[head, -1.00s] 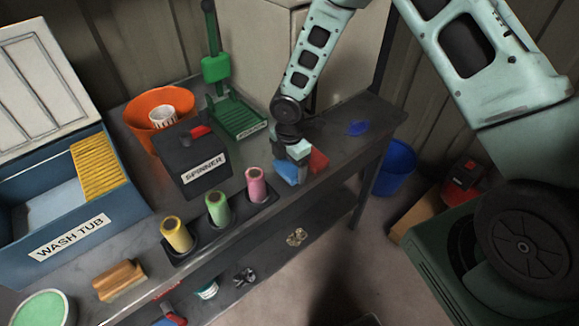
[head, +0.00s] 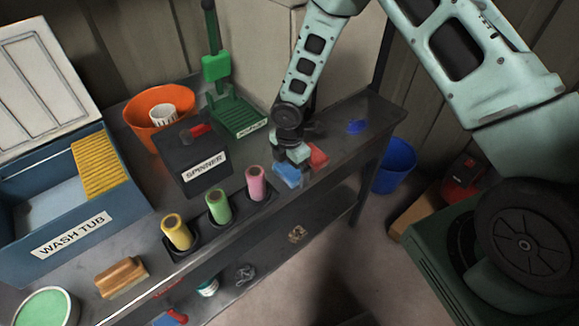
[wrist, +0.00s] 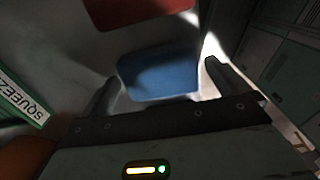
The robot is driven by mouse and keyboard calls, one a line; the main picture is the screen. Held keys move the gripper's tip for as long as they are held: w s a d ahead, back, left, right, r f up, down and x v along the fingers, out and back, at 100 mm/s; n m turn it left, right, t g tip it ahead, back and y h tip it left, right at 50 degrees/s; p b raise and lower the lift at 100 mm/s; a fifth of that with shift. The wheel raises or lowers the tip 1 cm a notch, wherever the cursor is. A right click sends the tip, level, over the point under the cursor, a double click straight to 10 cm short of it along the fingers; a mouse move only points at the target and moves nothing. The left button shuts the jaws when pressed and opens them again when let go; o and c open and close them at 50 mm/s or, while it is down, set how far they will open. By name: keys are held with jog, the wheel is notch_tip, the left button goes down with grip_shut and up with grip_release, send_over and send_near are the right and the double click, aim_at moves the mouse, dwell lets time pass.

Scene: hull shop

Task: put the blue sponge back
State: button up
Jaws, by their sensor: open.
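The blue sponge (head: 287,175) sits at the front edge of the dark bench, right of the pink roll. My gripper (head: 292,158) is just above and behind it in the head view, pointing down. In the wrist view the blue sponge (wrist: 158,78) lies between the two spread fingers of my gripper (wrist: 160,74), with a gap on each side. The gripper is open. I cannot tell how far its fingertips are above the bench. A red sponge-like block (head: 318,156) lies right beside the blue one.
The yellow (head: 175,232), green (head: 219,206) and pink (head: 256,183) rolls stand in a dark holder left of the sponge. The spinner box (head: 188,155), green squeezer (head: 236,110), orange bowl (head: 135,110) and wash tub (head: 40,225) stand farther left. The bench's right end is mostly clear.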

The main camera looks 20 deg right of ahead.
aim_at(290, 168)
notch_tip(290, 168, up, 10)
jog(key=b, duration=0.3)
jog(key=s+a+r+m, duration=0.3)
jog(key=s+r+m, duration=0.4)
jog(key=s, duration=0.6)
jog(key=s+a+r+m, duration=0.3)
jog(key=s+r+m, duration=0.3)
jog(key=s+r, duration=0.3)
jog(key=s, duration=0.4)
jog(key=shift+s+a+m+y, duration=0.2)
jog(key=shift+s+m+y, duration=0.1)
jog(key=shift+s+m, duration=0.1)
notch_tip(290, 168, down, 6)
jog(key=b, duration=0.5)
jog(key=shift+r+b, duration=0.1)
jog(key=shift+b, duration=0.25)
